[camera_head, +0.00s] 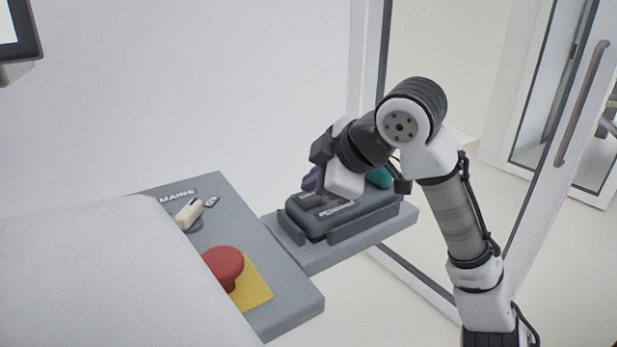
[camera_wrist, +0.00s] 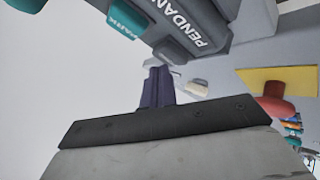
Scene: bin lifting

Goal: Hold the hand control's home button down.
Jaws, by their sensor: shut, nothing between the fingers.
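The hand control (camera_head: 345,214) is a dark grey pendant lying in a cradle on a grey shelf, marked PENDANT; it also shows at the top of the wrist view (camera_wrist: 190,22). A teal part on it reads PARK (camera_wrist: 127,20). I can read no home label. My gripper (camera_wrist: 158,74) is shut and empty, its narrow dark purple fingers at the pendant's left end. In the head view, purple shows beside my gripper (camera_head: 311,179); my wrist covers part of the pendant's far side. I cannot tell whether the fingertips touch a button.
A grey console (camera_head: 285,295) stands left of the shelf, with a cream switch (camera_head: 188,213) marked MAINS and a red mushroom button (camera_head: 223,264) on a yellow plate (camera_head: 252,290). A white rounded surface fills the lower left. A glass door (camera_head: 560,110) stands at the right.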

